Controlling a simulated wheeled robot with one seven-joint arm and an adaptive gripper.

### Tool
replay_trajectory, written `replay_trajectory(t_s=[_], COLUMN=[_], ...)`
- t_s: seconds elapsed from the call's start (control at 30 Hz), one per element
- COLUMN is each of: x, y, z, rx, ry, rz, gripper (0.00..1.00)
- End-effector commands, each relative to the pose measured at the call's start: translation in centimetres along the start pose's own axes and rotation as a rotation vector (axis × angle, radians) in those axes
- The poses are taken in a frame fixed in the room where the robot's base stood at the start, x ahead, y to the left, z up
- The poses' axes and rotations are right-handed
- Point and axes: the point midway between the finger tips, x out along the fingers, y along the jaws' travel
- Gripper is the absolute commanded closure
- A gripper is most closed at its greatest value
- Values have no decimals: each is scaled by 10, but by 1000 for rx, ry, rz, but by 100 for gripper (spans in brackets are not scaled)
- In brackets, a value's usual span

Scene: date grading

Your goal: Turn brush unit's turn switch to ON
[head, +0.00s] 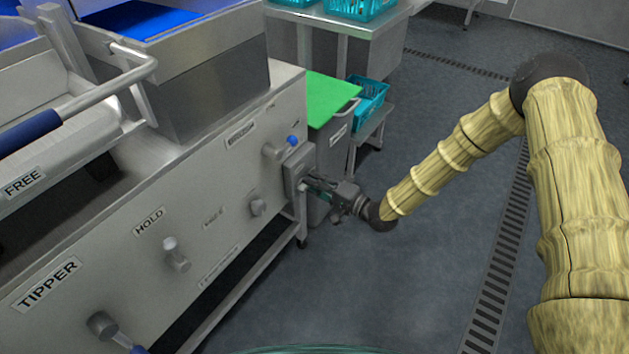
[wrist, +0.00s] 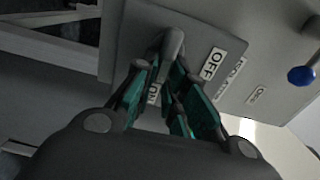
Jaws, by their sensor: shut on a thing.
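The turn switch has a grey plate (head: 297,168) on the right end of the steel machine's front. In the wrist view its grey handle (wrist: 173,43) stands out from the plate, between my teal-padded fingers. My gripper (head: 314,186) is shut on the handle; it also shows in the wrist view (wrist: 167,88). An OFF label (wrist: 212,63) lies right of the handle. An ON label (wrist: 153,94) is partly hidden behind the fingers. The lower handle is hidden, so I cannot tell its exact setting.
A blue-ended lever (head: 291,141) stands just above the switch, also in the wrist view (wrist: 301,76). Other knobs, HOLD (head: 149,222) and TIPPER (head: 47,284) labels lie further left. A grey bin with a green lid (head: 329,97) stands behind.

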Motion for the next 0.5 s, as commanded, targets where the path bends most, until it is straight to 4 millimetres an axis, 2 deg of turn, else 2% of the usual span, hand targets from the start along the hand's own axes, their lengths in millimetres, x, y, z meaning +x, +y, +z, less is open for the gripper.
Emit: replay_trajectory(t_s=[0.5], x=[0], y=[1], z=[-2], rx=[36], ry=[3], rz=[0], gripper=[100])
